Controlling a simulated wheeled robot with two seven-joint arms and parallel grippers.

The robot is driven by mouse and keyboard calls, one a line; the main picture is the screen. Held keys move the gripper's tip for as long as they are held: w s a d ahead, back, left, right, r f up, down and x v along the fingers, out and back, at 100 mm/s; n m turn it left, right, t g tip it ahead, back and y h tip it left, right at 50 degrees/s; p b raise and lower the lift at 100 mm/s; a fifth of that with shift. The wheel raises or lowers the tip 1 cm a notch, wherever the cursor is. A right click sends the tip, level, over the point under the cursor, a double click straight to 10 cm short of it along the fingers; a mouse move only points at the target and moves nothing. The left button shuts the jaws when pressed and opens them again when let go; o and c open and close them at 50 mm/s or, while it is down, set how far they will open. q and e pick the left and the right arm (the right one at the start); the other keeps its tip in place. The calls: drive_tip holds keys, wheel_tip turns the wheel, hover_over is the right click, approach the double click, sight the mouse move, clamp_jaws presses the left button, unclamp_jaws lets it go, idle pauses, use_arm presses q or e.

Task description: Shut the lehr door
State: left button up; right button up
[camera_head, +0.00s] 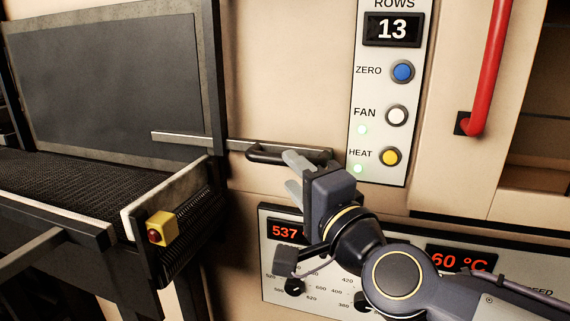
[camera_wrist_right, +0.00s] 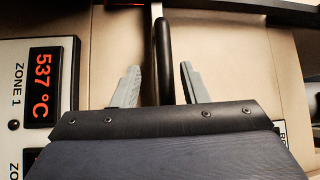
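A flat dark grey panel with a lighter worn border (camera_head: 120,85) stands behind the mesh belt at the upper left; I take it to be the lehr door. A steel bar (camera_head: 190,140) runs in front of its lower right part and ends in a black grip (camera_head: 265,155). My right gripper (camera_head: 292,175) is at the right end of this grip. In the right wrist view the black grip (camera_wrist_right: 164,60) lies between the two spread grey fingers, with a gap on each side. My left gripper is not in view.
A mesh belt (camera_head: 70,185) with a yellow-and-red button box (camera_head: 161,229) lies left. A button panel (camera_head: 385,110) reading 13 is above my gripper; a temperature panel (camera_head: 280,270) is behind my arm. A red vertical handle (camera_head: 490,70) is at upper right.

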drive_tip(key=v, duration=0.3)
drive_tip(key=shift+f, duration=0.1)
drive_tip(key=s+d+f+n+g+h, duration=0.2)
drive_tip(key=s+d+f+n+g, duration=0.25)
drive_tip(key=f, duration=0.55)
drive_tip(key=s+d+f+n+g+h, duration=0.1)
drive_tip(key=s+d+f+n+g, duration=0.15)
drive_tip(key=s+d+f, duration=0.55)
drive_tip(key=s+d+f+n+g+h, duration=0.2)
drive_tip(key=s+d+f+g, duration=0.2)
drive_tip(key=f, duration=0.7)
wheel_tip(320, 180, up, 29)
drive_tip(key=p, duration=2.9)
drive_tip(key=shift+s+d+g+p, duration=0.25)
drive_tip(key=shift+d+g+p, duration=0.05)
